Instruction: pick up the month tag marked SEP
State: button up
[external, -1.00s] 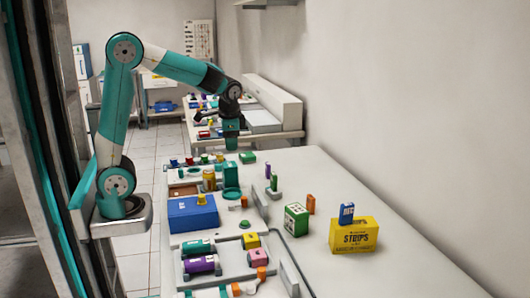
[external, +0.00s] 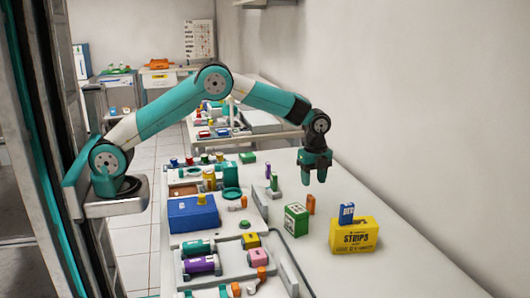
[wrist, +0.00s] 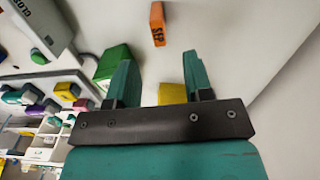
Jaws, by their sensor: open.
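The orange tag marked SEP (wrist: 157,25) shows near the top of the wrist view, a little beyond my fingertips. In the external view an orange tag (external: 311,204) stands upright on the table, behind and to the right of the green box; its lettering is not readable there. My gripper (external: 314,179) points down just above the tag, apart from it. In the wrist view my gripper (wrist: 159,58) has its two teal fingers spread with nothing between them but part of a yellow box behind.
A green box (external: 296,220) stands close to the tag. A yellow STRIPS box (external: 354,235) with a blue tag (external: 347,213) on top is to the right. Trays with several small items lie left. The table behind the tag, toward the wall, is clear.

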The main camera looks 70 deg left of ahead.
aim_at(311, 196)
jog(key=f, duration=0.4)
jog(key=f+p, duration=0.1)
jog(key=f, duration=0.4)
jog(key=shift+s+a+f, duration=0.1)
jog(key=shift+a+f, duration=0.1)
jog(key=shift+c, duration=0.5)
grip_shut()
